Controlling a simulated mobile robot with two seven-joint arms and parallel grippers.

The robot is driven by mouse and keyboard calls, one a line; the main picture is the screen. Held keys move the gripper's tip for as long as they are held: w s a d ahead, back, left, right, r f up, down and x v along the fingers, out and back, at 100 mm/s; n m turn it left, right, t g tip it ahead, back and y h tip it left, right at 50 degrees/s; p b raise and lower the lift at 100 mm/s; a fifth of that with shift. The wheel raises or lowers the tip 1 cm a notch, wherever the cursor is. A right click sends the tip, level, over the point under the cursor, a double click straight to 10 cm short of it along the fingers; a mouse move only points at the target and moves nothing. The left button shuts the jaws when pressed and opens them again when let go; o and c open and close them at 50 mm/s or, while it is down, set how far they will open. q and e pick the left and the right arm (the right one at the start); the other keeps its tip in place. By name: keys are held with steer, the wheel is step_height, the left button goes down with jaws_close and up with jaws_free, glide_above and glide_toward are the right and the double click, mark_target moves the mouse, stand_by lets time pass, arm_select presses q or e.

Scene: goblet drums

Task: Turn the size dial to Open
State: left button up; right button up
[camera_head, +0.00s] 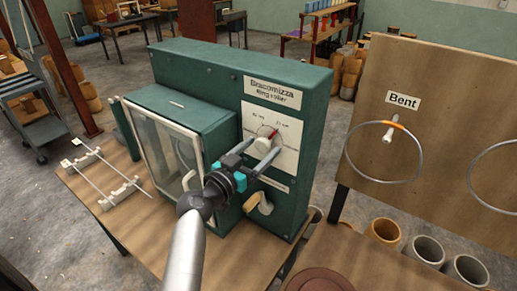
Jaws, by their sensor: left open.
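The size dial (264,143) is a pale round knob with a red pointer on a white scale plate on the front of the green ring roller machine (221,82). The red pointer leans to the upper right. The scale lettering is too small to read. My left gripper (262,152) is at the dial, its two fingers apart and reaching toward the lower part of the knob. I cannot tell whether the fingers touch it. My right gripper does not show.
A pale handle (260,203) sits below the dial. A clear-fronted guard box (170,150) is on the machine's left. A board marked Bent (440,110) with metal rings on pegs stands to the right. Rods on a rack (103,172) lie on the bench at left.

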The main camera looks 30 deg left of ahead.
arm_select(q)
jaws_close()
stand_by(0.5)
steer(key=shift+n, duration=0.3)
steer(key=n, duration=0.4)
steer(key=n+p, duration=0.1)
steer(key=n, duration=0.5)
steer(key=shift+d+r+n, duration=0.1)
steer(key=shift+n, duration=0.2)
steer(key=n+p, duration=0.1)
steer(key=n, duration=0.5)
steer(key=shift+r+n, duration=0.1)
steer(key=shift+n, duration=0.2)
steer(key=n+p, duration=0.2)
steer(key=n, duration=0.4)
